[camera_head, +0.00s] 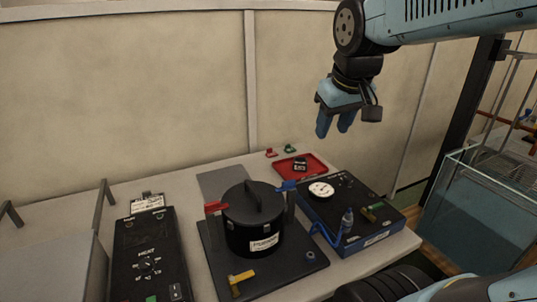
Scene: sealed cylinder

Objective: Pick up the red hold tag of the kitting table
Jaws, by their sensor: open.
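A small red tag (271,153) lies near the back edge of the table (236,166), against the wall side. It looks like the red hold tag, but any writing on it is too small to read. A small green tag (290,148) lies just to its right. My gripper (336,133) hangs above the back right part of the table, fingers pointing down and apart. It is open, with nothing seen between the fingers. In the picture it is to the right of the red tag and higher, apart from it.
A black lidded cylinder (253,236) with red and blue levers stands mid-table. Black control boxes (150,258) (370,190) flank it. A glass tank (470,225) stands at right.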

